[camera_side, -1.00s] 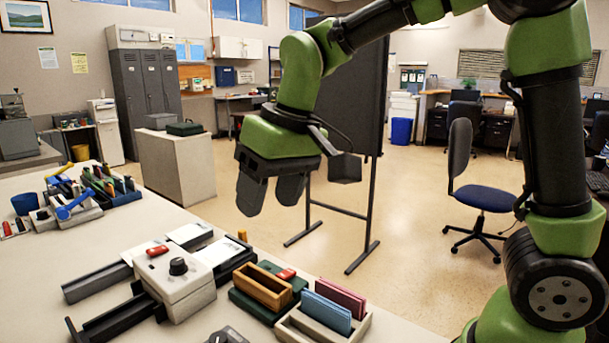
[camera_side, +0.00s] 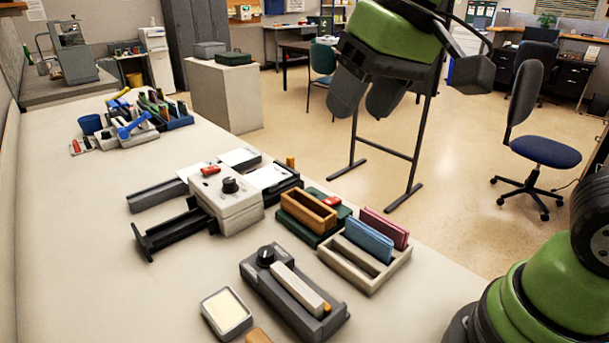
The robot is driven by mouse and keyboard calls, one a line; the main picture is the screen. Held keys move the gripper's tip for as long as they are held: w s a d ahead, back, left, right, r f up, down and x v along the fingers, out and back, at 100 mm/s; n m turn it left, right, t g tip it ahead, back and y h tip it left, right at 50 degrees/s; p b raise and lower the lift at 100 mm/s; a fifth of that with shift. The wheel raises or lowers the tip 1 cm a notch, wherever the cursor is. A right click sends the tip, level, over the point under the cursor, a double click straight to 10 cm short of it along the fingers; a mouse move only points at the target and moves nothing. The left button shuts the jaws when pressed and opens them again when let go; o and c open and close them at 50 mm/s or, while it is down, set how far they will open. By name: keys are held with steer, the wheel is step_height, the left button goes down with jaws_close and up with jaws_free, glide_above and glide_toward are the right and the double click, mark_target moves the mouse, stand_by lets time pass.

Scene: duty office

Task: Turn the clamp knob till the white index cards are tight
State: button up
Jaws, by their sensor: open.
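A pale box with a dark round knob (camera_side: 230,185) and a red piece on top stands on the bench, left of the middle. White cards (camera_side: 268,177) lie in a dark tray against its far right side, and another white card (camera_side: 240,157) lies behind it. A grey fixture (camera_side: 251,267) nearer the front has a second dark knob (camera_side: 266,256) and a long pale block. I cannot tell from the picture whether the cards are tight. My gripper (camera_side: 368,108) is open and empty, high above and right of these things, touching nothing.
A green base with a wooden box (camera_side: 308,210) and a pale rack (camera_side: 336,267) with blue and pink cards stand right of the pale box. A small tray (camera_side: 227,312) lies at the front. Stationery holders (camera_side: 135,122) are at the back left. The bench's left side is clear.

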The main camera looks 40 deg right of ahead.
steer(key=w+a+f+g, duration=0.2)
steer(key=w+a+f, duration=0.1)
steer(key=w+f, duration=0.35)
steer(key=n+g+h, duration=0.2)
glide_above(266, 251)
step_height(266, 251, down, 10)
step_height(266, 251, down, 10)
steer(key=shift+f, duration=0.2)
steer(key=shift+c, duration=0.2)
